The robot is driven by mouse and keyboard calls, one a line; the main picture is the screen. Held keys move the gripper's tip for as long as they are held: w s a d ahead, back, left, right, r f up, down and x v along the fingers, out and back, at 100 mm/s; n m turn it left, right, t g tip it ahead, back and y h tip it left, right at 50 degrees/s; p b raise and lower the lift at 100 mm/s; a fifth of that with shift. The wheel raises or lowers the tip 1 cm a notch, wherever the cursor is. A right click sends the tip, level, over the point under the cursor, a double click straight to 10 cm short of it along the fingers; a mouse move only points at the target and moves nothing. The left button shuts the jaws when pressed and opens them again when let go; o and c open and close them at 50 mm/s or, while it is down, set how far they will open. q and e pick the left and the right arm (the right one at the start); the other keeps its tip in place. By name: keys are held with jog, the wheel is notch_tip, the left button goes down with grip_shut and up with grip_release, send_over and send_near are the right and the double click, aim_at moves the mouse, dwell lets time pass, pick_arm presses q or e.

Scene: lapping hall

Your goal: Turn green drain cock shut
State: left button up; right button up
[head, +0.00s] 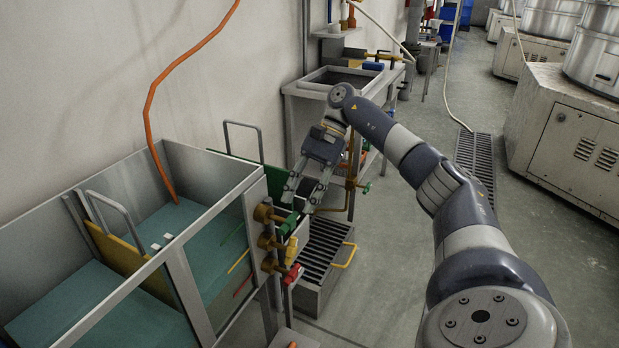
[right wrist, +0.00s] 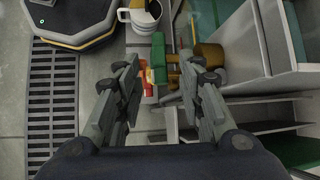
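The green drain cock (head: 288,224) is the top one of three on the end wall of the steel tank (head: 250,215). Its green handle sticks out from a brass body (head: 263,213). My right gripper (head: 306,192) reaches down from above, its fingers close to the green handle. In the right wrist view the green handle (right wrist: 158,58) shows between the spread, open fingers (right wrist: 160,78), with a gap on each side. I cannot tell whether the fingertips reach past it. My left gripper is not in view.
Below the green cock are a yellow handle (head: 291,250) and a red handle (head: 292,274), close together. A slatted grate box with a yellow handle (head: 345,256) stands beside the tank. A steel bench (head: 292,90) is behind. The floor (head: 375,285) on the right is clear.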

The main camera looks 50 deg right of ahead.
jog(key=shift+v, duration=2.75)
